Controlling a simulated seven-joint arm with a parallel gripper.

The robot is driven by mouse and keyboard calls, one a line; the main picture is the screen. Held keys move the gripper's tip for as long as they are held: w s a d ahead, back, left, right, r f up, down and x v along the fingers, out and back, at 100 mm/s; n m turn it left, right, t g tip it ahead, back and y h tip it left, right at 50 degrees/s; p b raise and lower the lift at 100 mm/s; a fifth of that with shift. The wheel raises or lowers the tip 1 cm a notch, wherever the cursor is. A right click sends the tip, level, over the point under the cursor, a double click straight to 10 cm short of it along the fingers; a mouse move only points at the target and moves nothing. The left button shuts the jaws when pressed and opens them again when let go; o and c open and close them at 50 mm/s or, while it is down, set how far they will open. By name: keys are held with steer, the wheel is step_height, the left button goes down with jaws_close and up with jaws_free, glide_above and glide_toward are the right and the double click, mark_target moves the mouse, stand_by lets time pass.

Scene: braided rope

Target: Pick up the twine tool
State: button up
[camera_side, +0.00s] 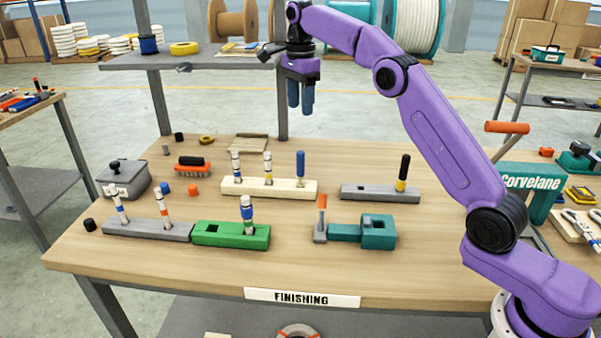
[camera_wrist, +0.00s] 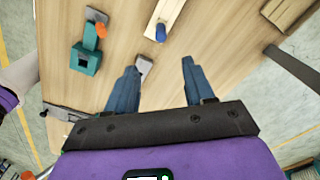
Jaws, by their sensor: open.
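Several upright tools stand in blocks on the table; no label shows which is the twine tool. The cream block (camera_side: 272,191) holds two white banded tools (camera_side: 236,166) and a blue-handled tool (camera_side: 300,164). A grey block (camera_side: 372,193) holds a black-and-yellow tool (camera_side: 403,173). A longer grey block (camera_side: 147,231) holds two banded tools (camera_side: 118,205); the green block (camera_side: 228,233) holds a blue-and-white one (camera_side: 247,211). My gripper (camera_side: 301,108) is open and empty, high above the table. In the wrist view, the blue handle (camera_wrist: 161,33) shows beyond my gripper (camera_wrist: 159,68).
A teal block (camera_side: 376,232) and an orange-handled tool (camera_side: 322,207) stand at front right. A grey box (camera_side: 124,181) and an orange brush (camera_side: 193,167) lie left. A shelf (camera_side: 210,61) stands behind my gripper. The table's front strip is clear.

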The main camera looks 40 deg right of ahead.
mark_target(301, 152)
steer(key=f, duration=1.2)
steer(key=shift+w+d, duration=0.1)
steer(key=shift+d, duration=0.2)
steer(key=shift+a+f, duration=0.2)
steer(key=shift+f, duration=2.55)
jaws_close()
